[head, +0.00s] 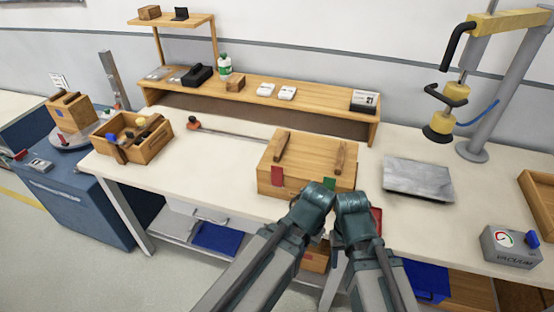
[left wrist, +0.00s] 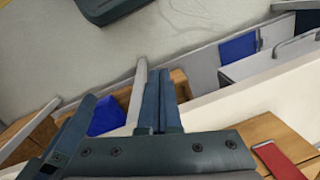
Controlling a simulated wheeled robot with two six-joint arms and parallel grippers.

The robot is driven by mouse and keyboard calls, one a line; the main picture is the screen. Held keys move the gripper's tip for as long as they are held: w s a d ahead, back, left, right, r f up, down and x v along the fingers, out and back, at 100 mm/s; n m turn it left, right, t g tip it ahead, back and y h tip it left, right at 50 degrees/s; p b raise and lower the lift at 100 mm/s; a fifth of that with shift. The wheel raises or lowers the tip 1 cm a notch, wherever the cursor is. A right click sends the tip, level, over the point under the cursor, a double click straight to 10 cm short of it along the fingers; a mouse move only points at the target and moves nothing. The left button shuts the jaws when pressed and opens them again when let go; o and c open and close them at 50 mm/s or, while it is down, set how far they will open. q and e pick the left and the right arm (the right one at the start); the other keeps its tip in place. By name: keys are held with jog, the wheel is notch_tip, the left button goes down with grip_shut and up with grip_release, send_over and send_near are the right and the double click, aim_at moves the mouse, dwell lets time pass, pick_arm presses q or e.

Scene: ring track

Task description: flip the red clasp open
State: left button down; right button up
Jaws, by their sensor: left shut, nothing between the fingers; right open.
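A wooden box (head: 305,160) with two wooden bars on its lid sits at the table's front edge. The red clasp (head: 277,176) is on the left of its front face, upright against it. It also shows in the left wrist view (left wrist: 281,161), apart from my fingers. A green clasp (head: 328,184) is at the right of the front, partly covered by my arm. My left gripper (left wrist: 160,75) is shut and empty, beyond the table's front edge. My right gripper (head: 353,203) is in front of the box's right end; it is open, its fingertips mostly hidden.
An open wooden crate (head: 150,150) with small items stands to the left. A metal plate (head: 418,178) and a vacuum box (head: 512,246) are to the right. A shelf (head: 300,97) runs behind. The tabletop (head: 215,175) left of the box is mostly clear.

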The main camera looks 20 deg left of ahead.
pick_arm(q)
jog(key=w+a+r+n+t+p, duration=0.1)
jog(key=w+a+r+t+p, duration=0.1)
jog(key=w+a+r+p, duration=0.4)
jog(key=w+a+r+n+t+h+p, duration=0.1)
jog(key=w+a+r+n+t+p, duration=0.1)
jog(key=w+a+r+p, duration=0.5)
jog(key=w+r+p, duration=0.5)
jog(key=w+r, duration=0.1)
jog(key=shift+w+a+r, duration=0.15)
jog(key=shift+w+r, duration=0.05)
jog(key=shift+w, duration=0.1)
jog(key=shift+f, duration=0.15)
jog(key=b, duration=1)
send_over(277, 175)
jog(key=w, duration=0.1)
jog(key=f, duration=0.9)
jog(key=shift+w+a+f, duration=0.1)
jog(key=shift+a, duration=0.1)
